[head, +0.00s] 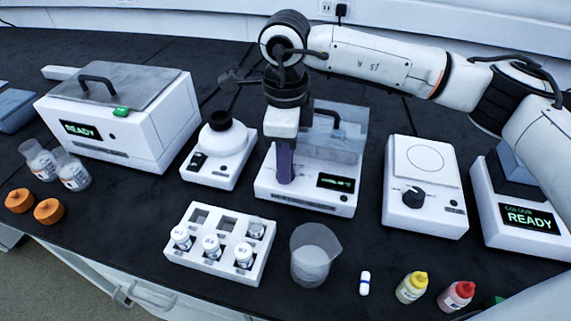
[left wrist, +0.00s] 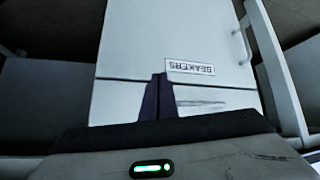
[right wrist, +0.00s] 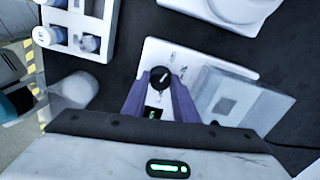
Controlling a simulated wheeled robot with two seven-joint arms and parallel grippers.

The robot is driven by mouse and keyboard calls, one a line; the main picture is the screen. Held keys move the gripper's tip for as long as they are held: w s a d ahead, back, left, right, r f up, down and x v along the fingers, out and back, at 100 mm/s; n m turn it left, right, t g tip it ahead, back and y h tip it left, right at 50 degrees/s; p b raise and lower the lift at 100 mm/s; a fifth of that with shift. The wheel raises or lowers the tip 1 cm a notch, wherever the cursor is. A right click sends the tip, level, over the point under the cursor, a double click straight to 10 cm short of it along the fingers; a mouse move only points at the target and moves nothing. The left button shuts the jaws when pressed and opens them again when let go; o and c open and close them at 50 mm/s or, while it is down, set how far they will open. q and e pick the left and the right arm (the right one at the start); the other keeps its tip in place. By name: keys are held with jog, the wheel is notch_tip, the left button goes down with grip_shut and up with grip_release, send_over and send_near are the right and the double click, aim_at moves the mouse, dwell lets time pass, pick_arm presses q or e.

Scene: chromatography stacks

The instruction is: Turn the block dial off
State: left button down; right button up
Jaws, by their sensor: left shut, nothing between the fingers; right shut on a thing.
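The block (head: 300,196) is a white unit in the middle of the bench with a small lit display (head: 335,182) and a clear lid. Its dial (right wrist: 160,77) is a round black knob with a white pointer mark, seen in the right wrist view. My right gripper (head: 286,178) points down over the block's front left, and its purple fingers are shut on the dial, hiding it in the head view. The display also shows between the fingers in the right wrist view (right wrist: 153,113). My left gripper (left wrist: 159,80) is shut and empty, in front of a drawer labelled BEAKERS.
A hotplate (head: 432,165) with its own black dial stands right of the block. A white round-topped unit (head: 218,150) stands left. A vial rack (head: 210,263), a beaker (head: 314,255) and dropper bottles (head: 411,288) are in front. The clear lid (head: 338,125) stands behind my right gripper.

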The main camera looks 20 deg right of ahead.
jog(key=shift+n, duration=0.4)
jog(key=o, duration=1.1)
jog(key=shift+c, duration=0.2)
notch_tip(320, 180, up, 10)
jog(key=shift+r, duration=0.2)
jog(key=shift+r, duration=0.1)
